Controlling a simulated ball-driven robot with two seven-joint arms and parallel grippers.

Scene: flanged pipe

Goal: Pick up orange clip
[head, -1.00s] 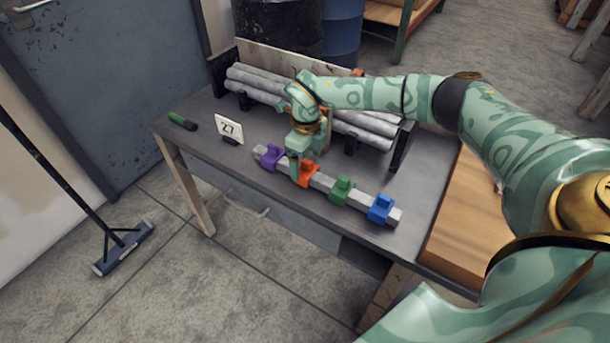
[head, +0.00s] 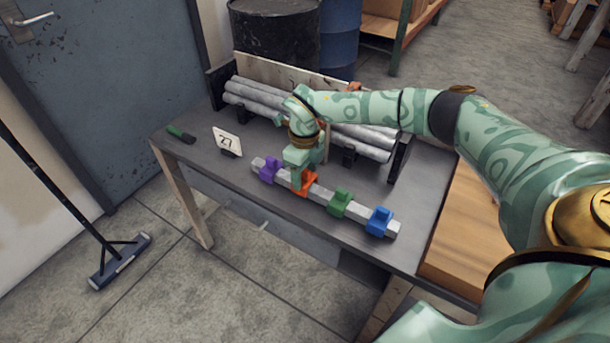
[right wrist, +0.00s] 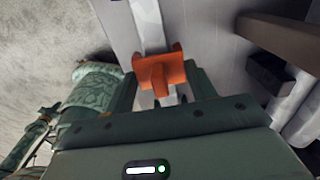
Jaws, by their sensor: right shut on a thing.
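The orange clip (head: 305,186) sits on a grey bar (head: 323,195) that lies on the table, between a purple clip (head: 269,170) and a green clip (head: 340,203). My right gripper (head: 301,178) is over the orange clip from above and hides part of it. In the right wrist view the orange clip (right wrist: 160,72) is between the two fingers of my right gripper (right wrist: 163,88), which is shut on it, with the bar running beneath. My left gripper is not in view.
A blue clip (head: 379,221) sits near the bar's right end. Behind the bar, grey pipes (head: 262,99) lie in a black rack. A card marked 27 (head: 228,142) and a green-handled tool (head: 180,134) are at the table's left. A wooden board (head: 464,236) is at the right.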

